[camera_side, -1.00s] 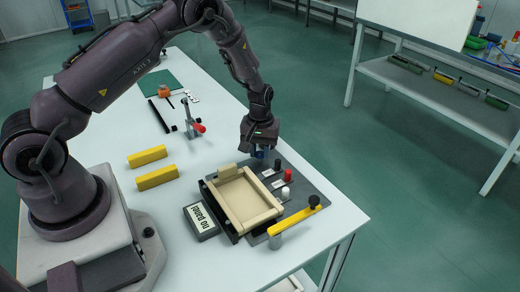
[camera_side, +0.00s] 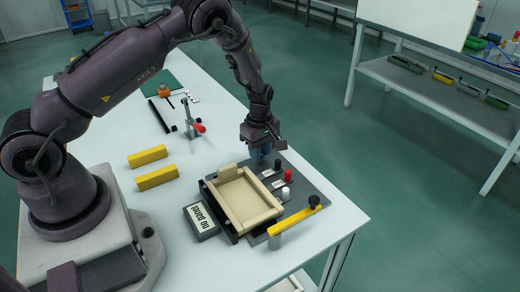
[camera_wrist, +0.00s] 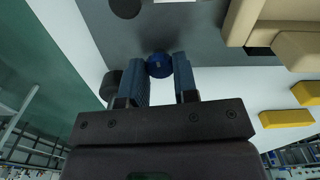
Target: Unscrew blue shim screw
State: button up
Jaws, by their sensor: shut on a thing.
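The blue shim screw (camera_wrist: 160,66) has a round knurled blue head and shows between my fingertips in the wrist view. My gripper (camera_wrist: 160,76) is shut on it, with one blue-grey finger on each side. In the side view my gripper (camera_side: 262,153) points down at the far corner of the grey fixture plate (camera_side: 318,186). There the screw is hidden by the fingers. I cannot tell whether the screw has risen from the plate.
Black (camera_side: 278,164), red (camera_side: 288,174) and white (camera_side: 286,193) knobs stand in a row near my gripper. A yellow bar (camera_side: 297,220) with a black knob is at the front. Two yellow blocks (camera_side: 157,177) lie left.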

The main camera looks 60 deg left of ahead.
jog(key=shift+n, duration=0.6)
jog(key=o, duration=0.9)
jog(key=shift+r, duration=0.15)
notch_tip(320, 180, up, 13)
jog(key=shift+f, duration=0.15)
